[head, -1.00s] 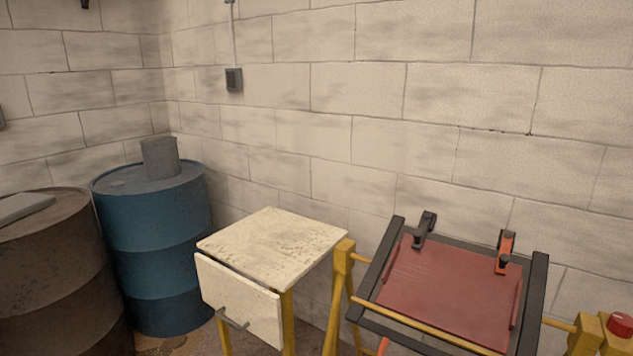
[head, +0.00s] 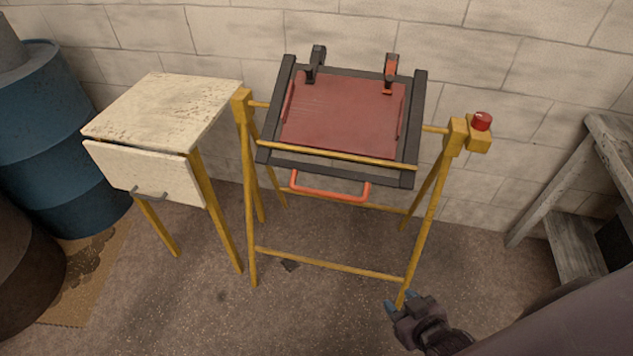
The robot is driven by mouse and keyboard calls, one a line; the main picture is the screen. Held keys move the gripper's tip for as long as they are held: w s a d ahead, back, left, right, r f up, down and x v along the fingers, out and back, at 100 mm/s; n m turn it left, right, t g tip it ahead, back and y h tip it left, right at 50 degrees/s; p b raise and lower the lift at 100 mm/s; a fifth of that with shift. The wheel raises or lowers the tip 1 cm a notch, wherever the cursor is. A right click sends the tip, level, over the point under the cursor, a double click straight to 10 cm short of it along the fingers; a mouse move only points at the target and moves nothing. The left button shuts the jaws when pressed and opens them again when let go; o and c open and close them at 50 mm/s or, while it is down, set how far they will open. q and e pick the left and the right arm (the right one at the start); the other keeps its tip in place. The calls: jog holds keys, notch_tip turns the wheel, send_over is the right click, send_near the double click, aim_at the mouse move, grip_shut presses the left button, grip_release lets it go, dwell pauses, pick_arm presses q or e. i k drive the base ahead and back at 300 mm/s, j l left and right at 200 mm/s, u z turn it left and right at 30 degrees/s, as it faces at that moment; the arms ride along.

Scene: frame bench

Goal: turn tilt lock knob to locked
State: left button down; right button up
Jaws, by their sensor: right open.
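The tilt lock knob (head: 481,121) is a red knob on a yellow block at the right end of the yellow frame stand. A black frame (head: 414,130) with a dark red panel (head: 345,112) hangs tilted between the stand's two posts. My right gripper (head: 399,302) is at the lower right, in front of the stand's right leg in the picture. It is open with nothing between its fingers, well below and apart from the knob. My left gripper is not in view.
An orange handle (head: 330,190) sits below the panel, and two clamps grip its top edge. A cream cabinet (head: 165,110) stands left, by a blue drum (head: 60,140). A grey wooden bench (head: 575,240) is at right. Floor in front is mostly clear.

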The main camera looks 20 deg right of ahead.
aim_at(481, 121)
jog(key=z, duration=1.5)
